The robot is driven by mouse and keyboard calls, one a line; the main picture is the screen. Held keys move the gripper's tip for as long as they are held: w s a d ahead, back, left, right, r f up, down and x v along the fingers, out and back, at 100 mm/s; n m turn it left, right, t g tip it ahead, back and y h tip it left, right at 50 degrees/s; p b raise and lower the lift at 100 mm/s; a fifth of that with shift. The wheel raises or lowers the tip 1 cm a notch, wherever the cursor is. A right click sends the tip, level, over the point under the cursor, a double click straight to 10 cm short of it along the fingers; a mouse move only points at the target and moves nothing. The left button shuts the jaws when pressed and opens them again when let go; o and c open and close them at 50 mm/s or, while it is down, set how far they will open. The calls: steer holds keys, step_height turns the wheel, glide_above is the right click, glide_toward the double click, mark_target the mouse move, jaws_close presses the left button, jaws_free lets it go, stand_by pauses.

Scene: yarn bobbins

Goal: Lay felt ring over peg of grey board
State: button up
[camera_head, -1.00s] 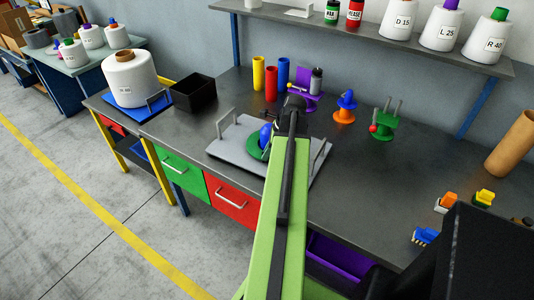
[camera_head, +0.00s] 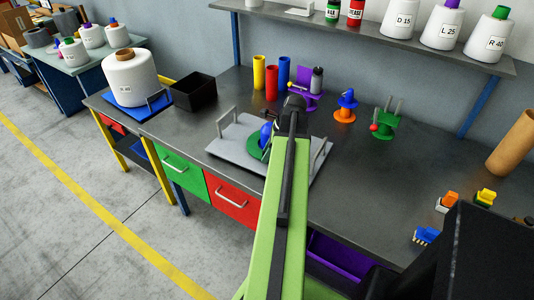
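The grey board (camera_head: 232,136) lies on the workbench at the centre, with an upright handle at each side. A blue peg-like part (camera_head: 266,130) stands on it. A green round piece (camera_head: 256,148) shows at the foot of the blue part, partly covered by my arm. I cannot tell whether this green piece is the felt ring or a base, or whether it goes around the peg. My arm reaches over the right part of the board. My gripper's fingers are hidden behind the arm, so I cannot see what they hold.
A black bin (camera_head: 193,92) and a big white bobbin (camera_head: 131,78) stand left of the board. Coloured tubes (camera_head: 271,83), an orange-and-blue stand (camera_head: 345,106) and a green stand (camera_head: 385,124) are behind and to the right. The bench right of my arm is mostly clear.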

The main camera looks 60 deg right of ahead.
steer(key=p+v, duration=1.6)
steer(key=v, duration=0.1)
steer(key=shift+r, duration=0.25)
steer(key=shift+w, duration=0.15)
